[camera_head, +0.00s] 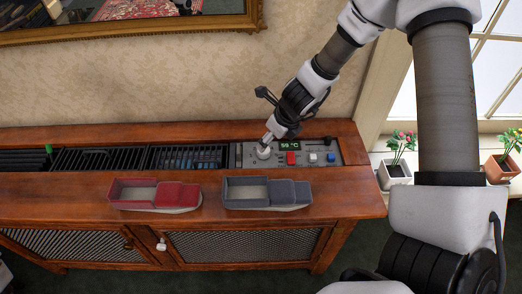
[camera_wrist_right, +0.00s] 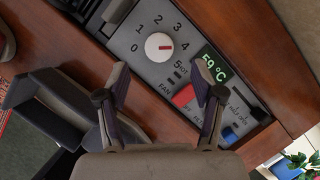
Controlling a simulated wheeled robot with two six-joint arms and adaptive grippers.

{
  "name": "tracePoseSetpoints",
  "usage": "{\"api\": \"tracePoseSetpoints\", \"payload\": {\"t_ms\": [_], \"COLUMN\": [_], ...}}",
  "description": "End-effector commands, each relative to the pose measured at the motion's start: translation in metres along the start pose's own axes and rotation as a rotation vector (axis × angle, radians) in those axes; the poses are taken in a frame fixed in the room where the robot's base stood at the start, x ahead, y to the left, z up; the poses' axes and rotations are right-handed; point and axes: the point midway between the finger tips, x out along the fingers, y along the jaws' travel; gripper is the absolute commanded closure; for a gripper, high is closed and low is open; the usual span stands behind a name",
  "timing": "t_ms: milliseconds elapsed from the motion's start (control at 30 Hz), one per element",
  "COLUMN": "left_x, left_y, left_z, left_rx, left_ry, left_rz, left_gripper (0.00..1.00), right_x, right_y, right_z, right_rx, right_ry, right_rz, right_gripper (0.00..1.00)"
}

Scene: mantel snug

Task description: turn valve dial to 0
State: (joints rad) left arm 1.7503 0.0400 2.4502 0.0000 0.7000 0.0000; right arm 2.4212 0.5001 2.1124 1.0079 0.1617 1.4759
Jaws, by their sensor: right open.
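The valve dial (camera_wrist_right: 158,46) is a round white knob with a red mark, set in a grey control panel (camera_wrist_right: 140,65). Numbers 0 to 5 are printed around it. The red mark points to about 4. In the head view the dial (camera_head: 263,153) is partly hidden by my right gripper (camera_head: 268,139). In the right wrist view my right gripper (camera_wrist_right: 160,66) is open and empty, its two fingers apart below the dial in the picture. It does not grip the dial.
The panel has a display (camera_head: 290,146) reading 59 °C, a red button (camera_head: 291,158) and a blue button (camera_head: 331,157). Potted plants (camera_head: 397,170) stand at the right.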

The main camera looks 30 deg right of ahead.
Motion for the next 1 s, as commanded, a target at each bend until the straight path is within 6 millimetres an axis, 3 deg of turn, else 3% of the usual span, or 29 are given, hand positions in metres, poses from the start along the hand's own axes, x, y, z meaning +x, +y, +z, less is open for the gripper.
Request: {"api": "tracePoseSetpoints", "payload": {"t_ms": [100, 300, 633, 800, 1000], "left_x": [0.025, 0.048, 0.049, 0.049, 0.049], "left_y": [0.000, 0.000, 0.000, 0.000, 0.000], "left_z": [0.000, 0.000, 0.000, 0.000, 0.000], "left_rx": [0.000, 0.000, 0.000, 0.000, 0.000], "left_ry": [0.000, 0.000, 0.000, 0.000, 0.000], "left_rz": [0.000, 0.000, 0.000, 0.000, 0.000], "left_gripper": [1.00, 1.00, 1.00, 1.00, 1.00], "right_x": [0.030, 0.063, 0.067, 0.067, 0.067], "right_y": [0.000, 0.000, 0.001, 0.000, 0.000], "right_z": [-0.004, -0.003, -0.001, -0.001, -0.001], "right_rx": [-0.002, -0.003, -0.001, -0.001, -0.002], "right_ry": [0.003, 0.002, 0.002, 0.002, 0.003], "right_rz": [-0.001, -0.001, 0.000, 0.000, 0.001], "right_gripper": [0.33, 0.33, 0.33, 0.93, 0.93]}}
